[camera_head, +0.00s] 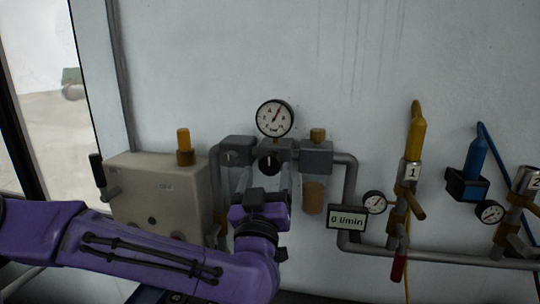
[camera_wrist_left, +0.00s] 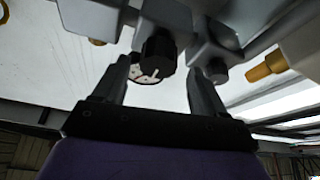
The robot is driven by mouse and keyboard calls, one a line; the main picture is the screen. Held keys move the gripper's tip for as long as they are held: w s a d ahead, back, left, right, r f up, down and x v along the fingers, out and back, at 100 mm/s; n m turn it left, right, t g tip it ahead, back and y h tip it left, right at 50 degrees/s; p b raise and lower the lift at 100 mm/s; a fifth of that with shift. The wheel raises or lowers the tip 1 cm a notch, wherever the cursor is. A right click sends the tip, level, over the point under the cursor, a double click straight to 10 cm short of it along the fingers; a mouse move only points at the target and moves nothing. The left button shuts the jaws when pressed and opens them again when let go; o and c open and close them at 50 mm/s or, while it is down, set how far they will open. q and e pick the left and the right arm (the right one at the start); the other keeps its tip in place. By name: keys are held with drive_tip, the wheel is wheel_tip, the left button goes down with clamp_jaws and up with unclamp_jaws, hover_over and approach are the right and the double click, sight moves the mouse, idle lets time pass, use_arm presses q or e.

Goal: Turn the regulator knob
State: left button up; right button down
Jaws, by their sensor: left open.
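The regulator knob (camera_head: 269,163) is black and sits on the middle grey block, just under a round white gauge (camera_head: 275,118). In the left wrist view the knob (camera_wrist_left: 158,47) shows near the top, with part of the gauge face just below it. My left gripper (camera_head: 262,197) is just below and in front of the knob in the head view, where its fingers are hard to make out. In the left wrist view the gripper (camera_wrist_left: 160,66) is open, one finger on each side of the knob in the picture. I cannot tell whether they touch it. My right gripper is not in view.
A beige box (camera_head: 160,195) with a black lever is on the left. Grey blocks and pipes flank the knob. A flow display (camera_head: 347,218) reading 0 l/min, a yellow valve (camera_head: 415,140) and a blue one (camera_head: 474,158) are on the right. The wall above is clear.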

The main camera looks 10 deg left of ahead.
use_arm(q)
drive_tip(key=shift+p+x, duration=0.35)
drive_tip(key=shift+x, duration=0.85)
drive_tip(key=shift+d, duration=0.15)
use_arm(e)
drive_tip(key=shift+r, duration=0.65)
use_arm(q)
drive_tip(key=c, duration=1)
drive_tip(key=shift+c, duration=0.2)
drive_tip(key=shift+f, duration=0.1)
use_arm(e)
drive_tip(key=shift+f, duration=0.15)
